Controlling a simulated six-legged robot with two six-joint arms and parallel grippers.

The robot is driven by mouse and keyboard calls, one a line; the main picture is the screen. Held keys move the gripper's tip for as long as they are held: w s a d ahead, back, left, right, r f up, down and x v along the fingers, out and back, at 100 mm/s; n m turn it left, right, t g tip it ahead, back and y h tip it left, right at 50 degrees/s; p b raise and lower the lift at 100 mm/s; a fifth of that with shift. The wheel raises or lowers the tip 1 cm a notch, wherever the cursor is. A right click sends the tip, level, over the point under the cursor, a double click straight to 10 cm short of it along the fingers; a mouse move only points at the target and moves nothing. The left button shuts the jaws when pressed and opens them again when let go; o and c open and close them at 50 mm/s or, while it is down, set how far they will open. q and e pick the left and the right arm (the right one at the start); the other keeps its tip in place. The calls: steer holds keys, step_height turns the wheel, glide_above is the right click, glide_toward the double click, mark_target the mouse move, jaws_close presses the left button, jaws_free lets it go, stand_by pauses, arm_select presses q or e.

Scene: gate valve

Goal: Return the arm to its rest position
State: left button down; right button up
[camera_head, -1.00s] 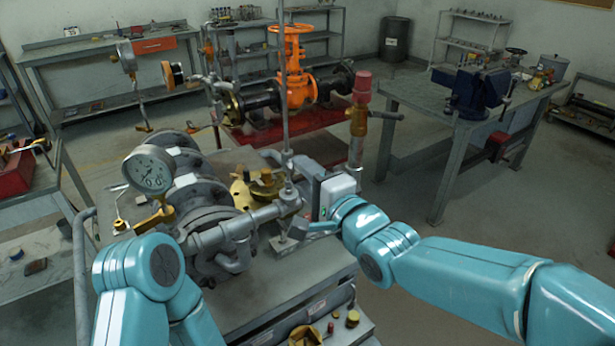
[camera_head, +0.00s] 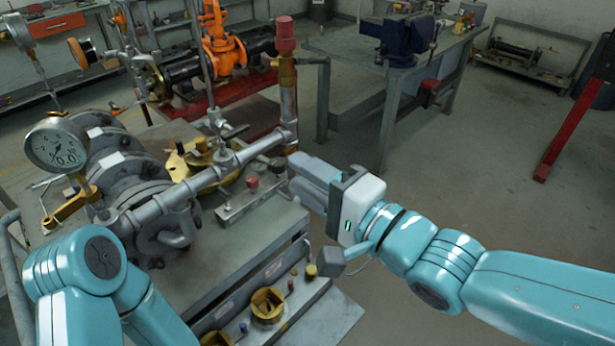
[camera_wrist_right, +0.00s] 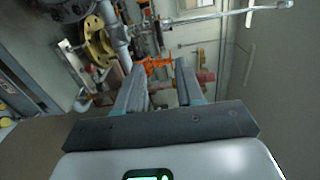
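My right gripper (camera_head: 300,180) is at the middle of the head view, just right of the grey pipe and over the right edge of the bench. In the right wrist view its two fingers (camera_wrist_right: 160,68) stand apart with nothing held between them. My left arm shows at the lower left of the head view, bent; its gripper is out of the picture. The grey valve assembly (camera_head: 130,180) with its pressure gauge (camera_head: 57,146) stands on the bench, left of my right gripper.
A red-capped vertical pipe (camera_head: 287,85) stands just behind my right gripper. Brass fittings (camera_head: 267,304) lie on the bench's lower shelf. An orange valve (camera_head: 222,45) and a worktable with a blue vise (camera_head: 399,38) are farther back. Floor to the right is open.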

steer(key=shift+d, duration=0.1)
stand_by(0.3)
steer(key=w+d+f+m+g+h, duration=0.1)
steer(key=d+f+m+g+h, duration=0.15)
steer(key=f, duration=0.85)
steer(key=w+d+f+m+g+h, duration=0.1)
steer(key=d+f+h, duration=0.15)
steer(key=f, duration=0.75)
steer(key=w+d+f+m+g+h, duration=0.1)
steer(key=d+f+m, duration=0.15)
steer(key=f, duration=0.85)
steer(key=s+d+f+n+g+h, duration=0.2)
steer(key=s+f+n+g, duration=0.6)
steer(key=s+f+n, duration=0.5)
steer(key=s+d+f, duration=0.1)
steer(key=s+f, duration=0.4)
steer(key=shift+s+d+h, duration=0.3)
steer(key=shift+h, duration=0.1)
